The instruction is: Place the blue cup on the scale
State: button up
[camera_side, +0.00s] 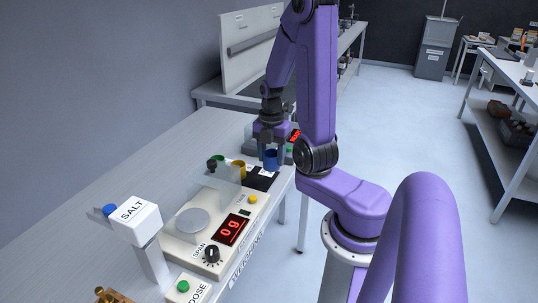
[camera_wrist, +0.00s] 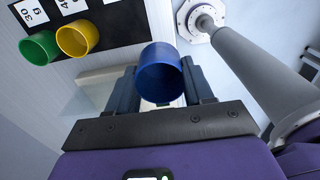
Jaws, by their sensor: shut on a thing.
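The blue cup (camera_side: 270,160) is between the fingers of my gripper (camera_side: 270,150), at the far end of the bench beside the black mat. In the wrist view the blue cup (camera_wrist: 160,74) sits between both fingers of my gripper (camera_wrist: 160,88), its open mouth towards the camera. Whether its base touches the mat is hard to tell.
A green cup (camera_wrist: 40,48) and a yellow cup (camera_wrist: 77,38) stand by the black mat (camera_wrist: 110,25) with number cards. A white SALT hopper (camera_side: 138,222) stands left of the scale. A knob (camera_side: 211,254) and a DOSE button (camera_side: 184,286) are at the front.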

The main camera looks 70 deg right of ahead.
jog(key=s+a+r, duration=0.3)
jog(key=s+a, duration=0.1)
jog(key=s, duration=0.2)
jog(key=shift+r, duration=0.15)
dwell(0.6)
jog(key=shift+a, duration=0.1)
jog(key=w+a+r+n, duration=0.25)
jog(key=a+n, duration=0.25)
jog(key=a, duration=0.4)
jog(key=w+a+r+n, duration=0.2)
jog(key=w+a+n, duration=0.15)
jog(key=a, duration=0.45)
send_over(192, 219)
jog(key=shift+n, duration=0.25)
jog(key=f, duration=0.9)
jog(key=shift+s+f, duration=0.1)
jog(key=shift+s, duration=0.2)
jog(key=shift+w+f, duration=0.15)
jog(key=shift+f, duration=0.05)
jog(key=shift+w+f, duration=0.1)
jog(key=shift+f, duration=1.55)
jog(key=shift+f, duration=0.2)
